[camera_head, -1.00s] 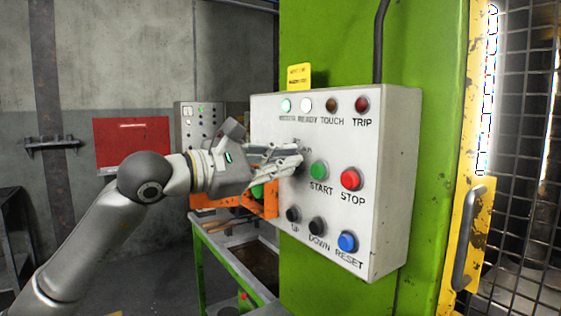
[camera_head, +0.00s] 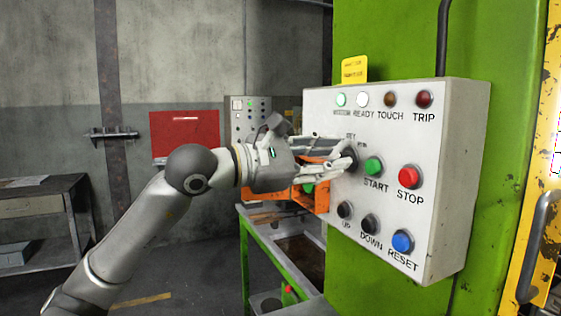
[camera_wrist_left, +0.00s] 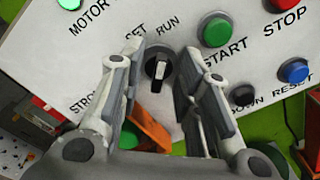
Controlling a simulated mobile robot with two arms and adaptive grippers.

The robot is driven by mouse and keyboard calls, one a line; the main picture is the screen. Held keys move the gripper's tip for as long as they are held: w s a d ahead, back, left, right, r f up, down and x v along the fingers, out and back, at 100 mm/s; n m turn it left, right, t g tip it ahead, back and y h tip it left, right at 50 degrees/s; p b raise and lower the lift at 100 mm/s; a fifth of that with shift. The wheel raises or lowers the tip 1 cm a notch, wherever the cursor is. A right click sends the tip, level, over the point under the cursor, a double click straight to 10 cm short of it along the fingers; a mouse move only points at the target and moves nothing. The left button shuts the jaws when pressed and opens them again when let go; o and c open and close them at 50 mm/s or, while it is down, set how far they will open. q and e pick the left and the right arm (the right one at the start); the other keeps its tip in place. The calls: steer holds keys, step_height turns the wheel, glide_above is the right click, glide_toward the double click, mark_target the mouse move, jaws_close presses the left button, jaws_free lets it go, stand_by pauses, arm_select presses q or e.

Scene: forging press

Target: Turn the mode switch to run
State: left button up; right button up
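My left gripper (camera_wrist_left: 164,52) is open, with one finger on each side of the knob and visible gaps between. In the head view my left gripper (camera_head: 347,160) is at the left part of the white control panel (camera_head: 450,180) and hides most of the switch. My right gripper is not in view.
Close by on the panel are the green START button (camera_head: 373,167), red STOP button (camera_head: 409,177), black UP (camera_head: 345,210) and DOWN (camera_head: 369,223) buttons, and blue RESET button (camera_head: 402,240). Lamps line the top. A green-framed bench (camera_head: 268,258) stands below left.

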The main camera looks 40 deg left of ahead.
arm_select(q)
steer(key=shift+v, duration=1.1)
steer(key=v, duration=0.8)
steer(key=shift+d, duration=0.15)
